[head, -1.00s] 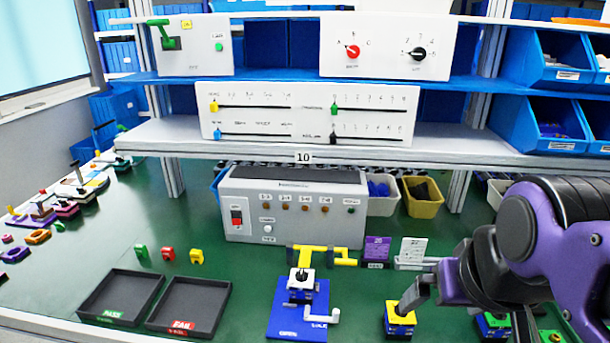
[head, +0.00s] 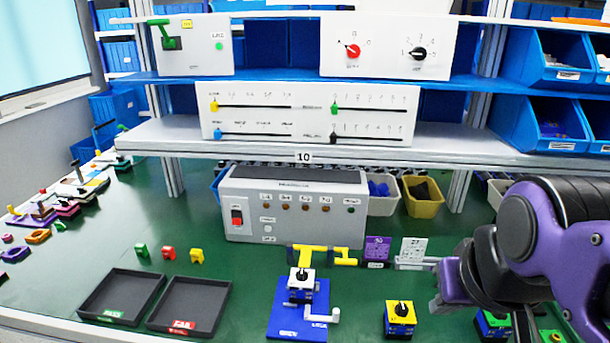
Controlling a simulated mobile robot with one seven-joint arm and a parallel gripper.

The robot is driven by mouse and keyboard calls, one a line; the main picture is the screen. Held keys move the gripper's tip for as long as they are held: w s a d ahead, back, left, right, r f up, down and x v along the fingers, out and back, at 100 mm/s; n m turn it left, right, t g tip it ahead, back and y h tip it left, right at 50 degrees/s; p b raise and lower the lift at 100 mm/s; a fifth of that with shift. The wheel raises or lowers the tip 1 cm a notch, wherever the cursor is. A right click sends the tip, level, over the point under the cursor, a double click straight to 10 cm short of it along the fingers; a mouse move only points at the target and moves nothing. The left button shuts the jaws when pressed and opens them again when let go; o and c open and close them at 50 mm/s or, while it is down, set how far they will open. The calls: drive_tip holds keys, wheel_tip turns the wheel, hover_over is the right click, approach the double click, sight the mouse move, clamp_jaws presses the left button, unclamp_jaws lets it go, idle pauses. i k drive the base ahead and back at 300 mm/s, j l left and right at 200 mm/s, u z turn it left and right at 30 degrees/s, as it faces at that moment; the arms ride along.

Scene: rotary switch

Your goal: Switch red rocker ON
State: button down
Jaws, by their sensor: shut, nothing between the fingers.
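The red rocker (head: 237,217) is on the left of the front face of a grey-white control box (head: 290,228), below the shelf. It is too small to tell which side is pressed. My gripper (head: 437,304) is at the lower right, well to the right of the rocker and in front of the box. It is shut and empty, apart from the rocker, with its fingertips just right of a yellow-and-blue block with a black knob (head: 400,318). The gripper is partly hidden by its own wrist.
Two black trays (head: 188,305) lie lower left. The shelf edge (head: 400,160) overhangs the box.

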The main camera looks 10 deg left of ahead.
sight(236, 220)
drive_tip(key=j, duration=1.1)
drive_tip(key=k+j, duration=0.1)
drive_tip(key=j, duration=1.05)
drive_tip(key=k+l+u, duration=0.3)
drive_tip(key=i+j+z, duration=0.3)
